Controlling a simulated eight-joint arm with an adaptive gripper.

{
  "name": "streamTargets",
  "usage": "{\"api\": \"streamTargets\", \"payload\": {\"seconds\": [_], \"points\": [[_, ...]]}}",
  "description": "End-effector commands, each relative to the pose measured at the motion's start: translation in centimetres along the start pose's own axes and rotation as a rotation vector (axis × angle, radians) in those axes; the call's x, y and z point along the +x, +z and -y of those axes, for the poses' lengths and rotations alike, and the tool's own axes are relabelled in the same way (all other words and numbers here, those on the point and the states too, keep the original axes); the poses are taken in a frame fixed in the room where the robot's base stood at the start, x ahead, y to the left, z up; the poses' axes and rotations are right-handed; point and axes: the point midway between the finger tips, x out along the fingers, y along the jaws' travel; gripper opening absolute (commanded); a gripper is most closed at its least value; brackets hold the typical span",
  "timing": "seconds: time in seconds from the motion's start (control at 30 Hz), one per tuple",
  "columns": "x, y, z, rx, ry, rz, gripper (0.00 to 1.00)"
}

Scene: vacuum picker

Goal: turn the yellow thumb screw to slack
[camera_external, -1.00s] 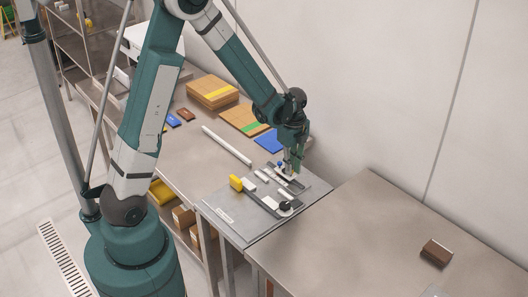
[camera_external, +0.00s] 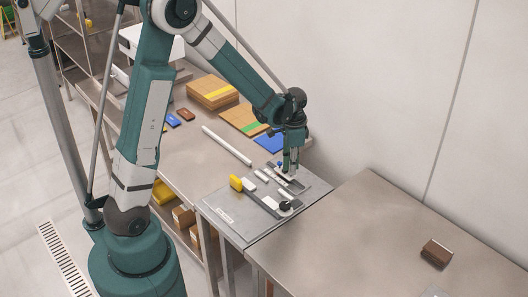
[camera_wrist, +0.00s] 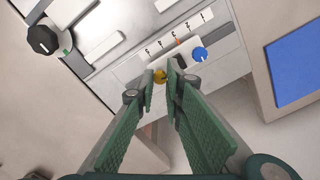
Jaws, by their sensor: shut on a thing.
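The yellow thumb screw (camera_wrist: 160,76) shows as a small round head between my fingertips in the wrist view. My gripper (camera_wrist: 161,80) is shut on it, one green finger on each side. The screw's marks and shaft are too small or hidden to read. It sits at the edge of a white scale plate (camera_wrist: 155,58) with printed numbers and a small orange-red mark. In the external view my gripper (camera_external: 289,174) points down at the far side of the grey panel (camera_external: 225,213), and the screw cannot be made out there.
A blue knob (camera_wrist: 199,54) and a dark block stand close to the right of my fingers. A black knob (camera_wrist: 42,40) is at the left. A white rod (camera_external: 226,145) and cardboard boxes (camera_external: 212,93) lie behind.

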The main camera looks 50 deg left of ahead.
Motion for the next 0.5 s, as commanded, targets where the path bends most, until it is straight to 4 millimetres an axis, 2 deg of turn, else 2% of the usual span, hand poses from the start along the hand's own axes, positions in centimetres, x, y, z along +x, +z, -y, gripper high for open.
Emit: {"api": "streamTargets", "payload": {"seconds": [0.5], "points": [[0.11,0.00,0.06,-0.488,0.000,0.000,0.00]]}}
